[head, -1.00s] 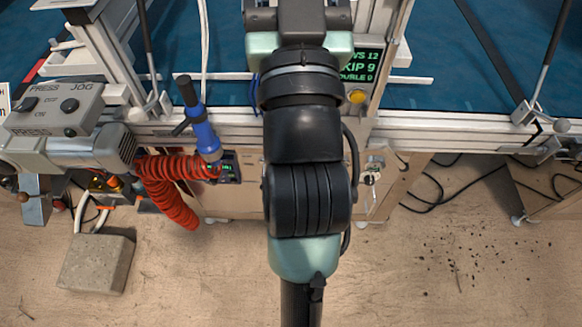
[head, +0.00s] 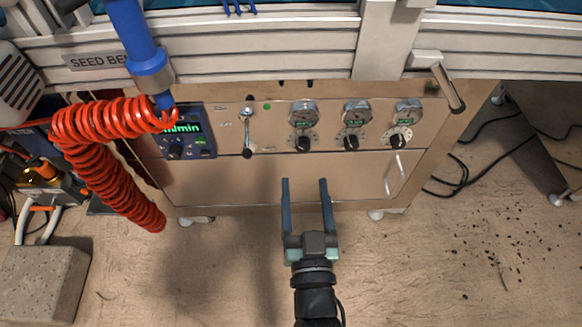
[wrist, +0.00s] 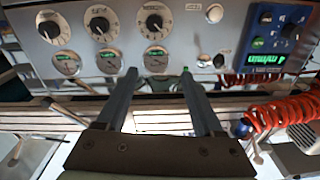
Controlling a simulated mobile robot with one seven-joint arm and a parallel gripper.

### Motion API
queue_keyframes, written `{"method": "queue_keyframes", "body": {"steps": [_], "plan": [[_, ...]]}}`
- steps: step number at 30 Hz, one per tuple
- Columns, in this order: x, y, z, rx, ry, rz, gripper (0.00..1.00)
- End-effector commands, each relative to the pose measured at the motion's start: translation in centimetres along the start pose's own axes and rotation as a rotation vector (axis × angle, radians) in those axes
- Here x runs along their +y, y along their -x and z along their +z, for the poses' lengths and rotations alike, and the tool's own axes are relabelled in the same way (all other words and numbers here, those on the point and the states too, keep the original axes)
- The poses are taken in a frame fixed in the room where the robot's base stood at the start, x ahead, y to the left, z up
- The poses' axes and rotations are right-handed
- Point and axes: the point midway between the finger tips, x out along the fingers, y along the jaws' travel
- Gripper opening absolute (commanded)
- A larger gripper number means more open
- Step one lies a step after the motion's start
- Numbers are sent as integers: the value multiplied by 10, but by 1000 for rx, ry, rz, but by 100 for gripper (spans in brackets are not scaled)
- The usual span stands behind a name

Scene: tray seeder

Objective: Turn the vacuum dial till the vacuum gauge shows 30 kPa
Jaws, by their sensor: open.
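Three black-knobbed dials sit in a row on the front panel: a left one (head: 303,143), a middle one (head: 351,142) and a right one (head: 398,141). A round gauge with a small green readout is above each: left gauge (head: 303,112), middle gauge (head: 357,112), right gauge (head: 408,110). Their labels and readings are too small to read, so I cannot tell which is the vacuum pair. In the wrist view the row is turned round, with the left dial (wrist: 155,21) nearest the fingers. My gripper (head: 305,182) is open and empty, apart from the panel, below the left dial.
A blue display box (head: 184,132) and a lever (head: 247,135) are left of the dials. A red coiled hose (head: 105,150) hangs at the far left. A drawer-like lower panel with a handle (head: 394,173) is below. A rail (head: 230,65) runs above. The floor in front is mostly clear.

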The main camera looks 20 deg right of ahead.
Motion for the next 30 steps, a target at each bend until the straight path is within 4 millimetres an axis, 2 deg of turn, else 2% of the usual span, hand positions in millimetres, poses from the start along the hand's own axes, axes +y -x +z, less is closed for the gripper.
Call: {"method": "queue_keyframes", "body": {"steps": [1, 3, 6, 10, 30], "plan": [[8, 8, 26, -16, 2, 12, 69], [14, 14, 38, -27, 2, 23, 69], [18, 18, 46, -35, 2, 32, 69], [19, 11, 46, -34, 2, 34, 69], [22, -94, 49, -34, 2, 33, 69]]}}
